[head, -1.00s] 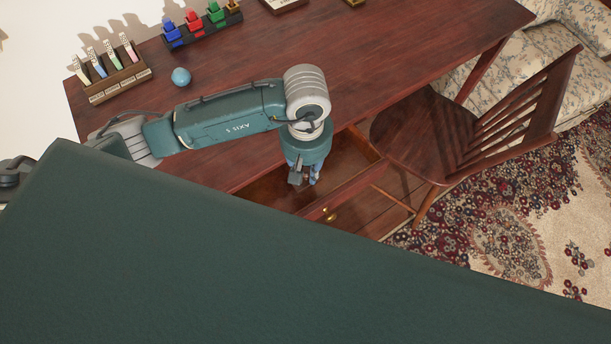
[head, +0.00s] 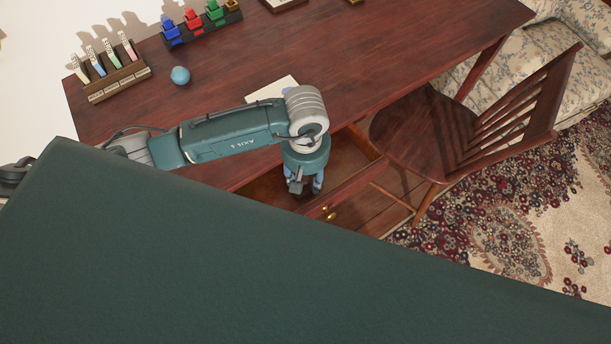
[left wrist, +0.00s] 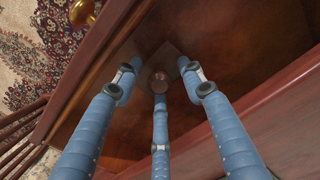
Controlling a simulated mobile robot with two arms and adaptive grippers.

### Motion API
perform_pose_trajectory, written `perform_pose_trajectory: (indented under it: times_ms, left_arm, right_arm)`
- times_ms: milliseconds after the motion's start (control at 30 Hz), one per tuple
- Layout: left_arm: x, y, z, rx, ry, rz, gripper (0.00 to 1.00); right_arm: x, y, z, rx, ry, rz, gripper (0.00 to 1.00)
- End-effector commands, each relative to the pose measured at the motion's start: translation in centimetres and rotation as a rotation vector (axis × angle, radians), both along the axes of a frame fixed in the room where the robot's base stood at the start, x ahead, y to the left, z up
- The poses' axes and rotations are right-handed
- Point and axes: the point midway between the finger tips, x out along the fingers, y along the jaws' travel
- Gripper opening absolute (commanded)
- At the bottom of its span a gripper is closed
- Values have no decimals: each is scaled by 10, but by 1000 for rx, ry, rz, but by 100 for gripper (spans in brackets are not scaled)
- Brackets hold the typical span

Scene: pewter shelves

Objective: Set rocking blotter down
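My left gripper (head: 305,188) points down into the open desk drawer (head: 349,187). In the left wrist view its three blue fingers (left wrist: 160,75) are spread apart. Between and beyond the fingertips is a small squarish brown-grey thing with a round knob, which looks like the rocking blotter (left wrist: 176,54). It appears to be on the drawer floor (left wrist: 235,50), and the fingers stand around it with no clear grip. In the head view the blotter is hidden by the gripper. My right gripper is not in view.
The desk (head: 390,50) carries a rack of labelled sticks (head: 118,80), a blue ball (head: 180,75), a row of coloured items (head: 195,22) and a pale sheet (head: 272,90). A wooden chair (head: 430,135) stands close right of the drawer. The drawer has a brass knob (left wrist: 82,12).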

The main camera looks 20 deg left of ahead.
Motion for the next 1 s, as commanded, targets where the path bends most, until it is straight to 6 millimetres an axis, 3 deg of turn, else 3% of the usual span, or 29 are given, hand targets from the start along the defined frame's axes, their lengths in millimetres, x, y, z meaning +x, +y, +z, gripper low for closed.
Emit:
perform_pose_trajectory:
  times_ms: [367, 800, 1000]
  left_arm:
    - [1, 0, 11, -1, -3, -1, 40]
    - [1, 0, 99, 1, -6, -1, 40]
    - [1, 0, 120, 0, -3, 0, 40]
  right_arm:
    - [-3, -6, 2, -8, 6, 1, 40]
    - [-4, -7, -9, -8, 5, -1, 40]
    - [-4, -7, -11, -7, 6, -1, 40]
